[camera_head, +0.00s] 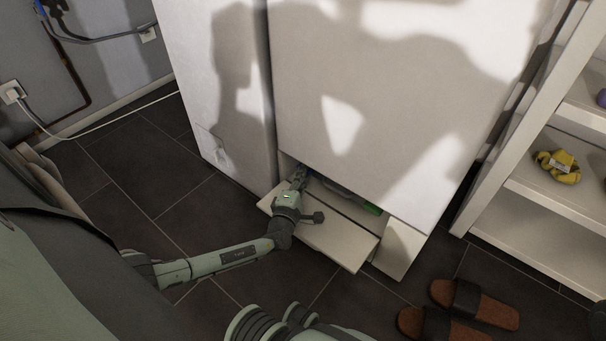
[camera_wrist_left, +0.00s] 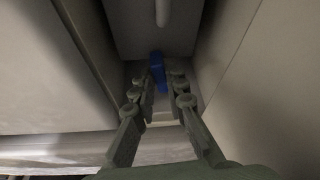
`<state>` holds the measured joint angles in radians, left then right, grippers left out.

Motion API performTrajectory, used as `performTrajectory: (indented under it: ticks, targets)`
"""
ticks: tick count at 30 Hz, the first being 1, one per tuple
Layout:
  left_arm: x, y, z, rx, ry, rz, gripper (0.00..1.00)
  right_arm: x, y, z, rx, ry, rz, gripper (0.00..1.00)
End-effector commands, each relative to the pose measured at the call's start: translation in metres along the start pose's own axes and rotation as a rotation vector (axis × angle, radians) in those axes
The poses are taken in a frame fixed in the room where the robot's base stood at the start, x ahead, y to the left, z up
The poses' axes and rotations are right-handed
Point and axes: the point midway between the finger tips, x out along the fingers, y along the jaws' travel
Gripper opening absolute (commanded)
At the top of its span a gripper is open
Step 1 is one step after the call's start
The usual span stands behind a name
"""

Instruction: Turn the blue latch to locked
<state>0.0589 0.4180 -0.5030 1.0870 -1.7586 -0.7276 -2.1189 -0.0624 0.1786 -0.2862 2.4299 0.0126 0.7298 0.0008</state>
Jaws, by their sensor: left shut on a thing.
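My left gripper (camera_head: 298,176) reaches into the low opening at the bottom of the white machine, above the lowered flap (camera_head: 335,243). In the left wrist view the blue latch (camera_wrist_left: 157,70) stands upright at the back of a narrow pale recess. The left gripper's two fingers (camera_wrist_left: 160,92) lie on either side of it and are shut on it. The fingertips hide part of its lower end. In the head view the latch is hidden inside the opening. My right gripper is not in view.
A green item (camera_head: 372,209) shows in the opening to the right of my gripper. Brown slippers (camera_head: 474,304) lie on the dark floor at right. An open shelf (camera_head: 540,190) with a yellow item (camera_head: 557,167) stands at right. A white cable (camera_head: 110,126) runs along the left wall.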

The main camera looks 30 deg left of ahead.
Motion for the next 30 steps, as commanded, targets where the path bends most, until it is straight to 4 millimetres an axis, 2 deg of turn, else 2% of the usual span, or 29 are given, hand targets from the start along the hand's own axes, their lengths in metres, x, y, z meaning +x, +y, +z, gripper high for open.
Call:
performTrajectory:
  ticks: [12, 27, 28, 30]
  targets:
    - [0.0004, -0.0049, 0.0001, 0.166, 0.0, 0.068, 0.0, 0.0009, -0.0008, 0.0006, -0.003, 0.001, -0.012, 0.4]
    - [0.0001, -0.0052, 0.0002, 0.185, -0.001, 0.076, 0.0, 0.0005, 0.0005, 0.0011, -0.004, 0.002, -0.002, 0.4]
    - [0.0002, -0.0052, 0.0002, 0.185, -0.001, 0.076, 0.14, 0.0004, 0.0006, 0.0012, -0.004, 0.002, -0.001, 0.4]
    - [0.0002, -0.0052, 0.0001, 0.185, -0.001, 0.076, 0.23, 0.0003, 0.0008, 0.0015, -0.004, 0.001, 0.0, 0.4]
